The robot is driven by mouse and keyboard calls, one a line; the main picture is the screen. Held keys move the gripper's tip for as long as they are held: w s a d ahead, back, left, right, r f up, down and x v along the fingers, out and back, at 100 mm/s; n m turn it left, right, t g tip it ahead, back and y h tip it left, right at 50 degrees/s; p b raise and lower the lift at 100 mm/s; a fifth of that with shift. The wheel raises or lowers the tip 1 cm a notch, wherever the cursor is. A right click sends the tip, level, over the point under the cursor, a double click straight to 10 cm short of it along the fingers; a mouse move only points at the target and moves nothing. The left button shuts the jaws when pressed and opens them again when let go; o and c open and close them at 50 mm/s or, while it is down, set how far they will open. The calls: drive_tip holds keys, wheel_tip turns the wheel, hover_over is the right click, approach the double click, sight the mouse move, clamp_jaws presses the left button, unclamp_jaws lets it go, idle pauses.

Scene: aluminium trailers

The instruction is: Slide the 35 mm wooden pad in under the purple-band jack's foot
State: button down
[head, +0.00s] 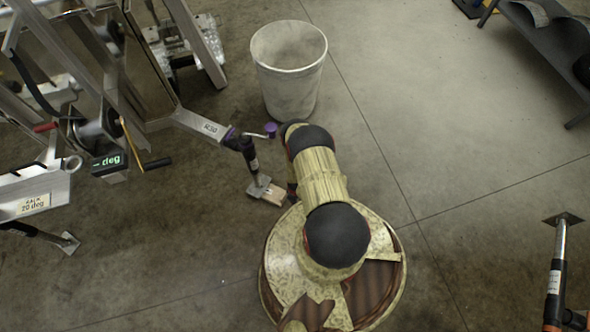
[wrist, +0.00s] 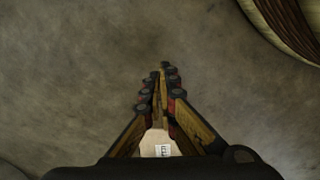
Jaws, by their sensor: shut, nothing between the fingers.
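The purple-band jack (head: 250,155) hangs at the end of the aluminium drawbar, its purple parts near the top. Its square metal foot (head: 258,187) is low over the floor. The pale wooden pad (head: 274,196) lies at the foot's right side; the foot overlaps its left end in the head view, and I cannot tell whether they touch. In the wrist view my gripper (wrist: 165,72) is shut and empty, pointing at bare floor. A pale labelled block (wrist: 160,146), seemingly the pad, shows between the finger linkages. In the head view my arm mostly hides the gripper, beside the pad.
A whitish bucket (head: 290,75) stands behind the jack. Trailer frames and a digital angle gauge (head: 109,162) fill the left. Another jack (head: 557,270) stands at the far right, below a dark shelf (head: 550,50). The floor between my base and the right side is clear.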

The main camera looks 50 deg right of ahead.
sight(276, 195)
wheel_tip(276, 195, down, 4)
drive_tip(key=shift+r+b, duration=0.1)
drive_tip(key=shift+b, duration=0.6)
drive_tip(key=w, duration=0.2)
drive_tip(key=shift+w+a+r+b, duration=0.1)
drive_tip(key=shift+w+a+b, duration=0.15)
drive_tip(key=shift+w+b, duration=0.1)
drive_tip(key=shift+w+a+r, duration=0.1)
drive_tip(key=shift+w+a, duration=0.1)
drive_tip(key=shift+w, duration=0.4)
drive_tip(key=w, duration=0.2)
drive_tip(key=w+a, duration=0.1)
drive_tip(key=w, duration=0.2)
drive_tip(key=w+a, duration=0.1)
drive_tip(key=w, duration=0.2)
